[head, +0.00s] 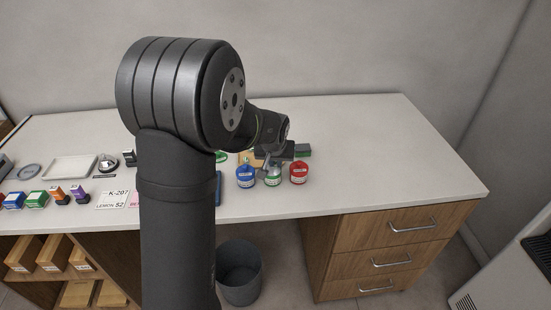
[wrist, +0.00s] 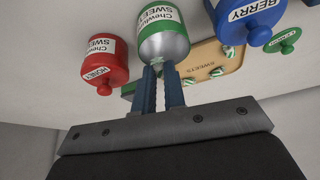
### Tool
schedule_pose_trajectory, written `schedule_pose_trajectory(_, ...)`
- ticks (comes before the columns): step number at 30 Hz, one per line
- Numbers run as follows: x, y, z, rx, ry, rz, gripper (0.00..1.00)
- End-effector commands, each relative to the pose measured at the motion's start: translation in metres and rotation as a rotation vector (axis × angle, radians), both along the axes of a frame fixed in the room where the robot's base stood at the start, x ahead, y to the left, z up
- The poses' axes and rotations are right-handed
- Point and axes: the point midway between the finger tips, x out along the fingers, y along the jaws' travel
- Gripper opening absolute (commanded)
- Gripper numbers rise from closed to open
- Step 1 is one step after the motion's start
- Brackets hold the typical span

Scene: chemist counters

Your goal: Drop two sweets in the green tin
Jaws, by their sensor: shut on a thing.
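The green tin (head: 273,181) stands lidless between a blue and a red tin in the head view. In the wrist view the green tin (wrist: 163,20) shows its bare metal inside facing my fingers. My gripper (wrist: 158,69) is shut on a small pale green-and-white sweet (wrist: 157,62), mostly hidden between the fingertips, at the tin's mouth. I cannot tell whether the sweet is inside the rim. A tan sweets tray (wrist: 207,62) holds green-and-white striped sweets (wrist: 218,73) beside the green tin. The inside bottom of the tin is hidden.
The red honey tin (head: 298,174) and blue berry tin (head: 245,178) stand close on either side, both lidded. A green lid (wrist: 285,42) lies beyond the tray. My arm hides the counter's middle. The counter (head: 400,160) is clear on the right.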

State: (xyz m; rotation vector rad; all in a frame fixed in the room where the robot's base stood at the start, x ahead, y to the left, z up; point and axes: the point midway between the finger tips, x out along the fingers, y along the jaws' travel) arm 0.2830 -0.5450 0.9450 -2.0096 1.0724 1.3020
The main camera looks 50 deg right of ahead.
Motion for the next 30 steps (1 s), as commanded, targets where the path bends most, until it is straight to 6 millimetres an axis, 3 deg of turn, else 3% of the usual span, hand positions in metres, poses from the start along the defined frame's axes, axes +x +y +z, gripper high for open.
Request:
schedule_pose_trajectory(3, 0.000, 0.000, 0.000, 0.000, 0.000, 0.000, 0.00)
schedule_pose_trajectory(4, 0.000, 0.000, 0.000, 0.000, 0.000, 0.000, 0.14)
schedule_pose_trajectory(7, 0.000, 0.000, 0.000, 0.000, 0.000, 0.000, 0.34)
schedule_pose_trajectory(8, 0.000, 0.000, 0.000, 0.000, 0.000, 0.000, 0.36)
schedule_pose_trajectory(20, -0.002, 0.002, 0.008, -0.002, -0.001, 0.000, 0.36)
schedule_pose_trajectory(30, -0.015, 0.023, 0.065, -0.004, -0.002, -0.001, 0.36)
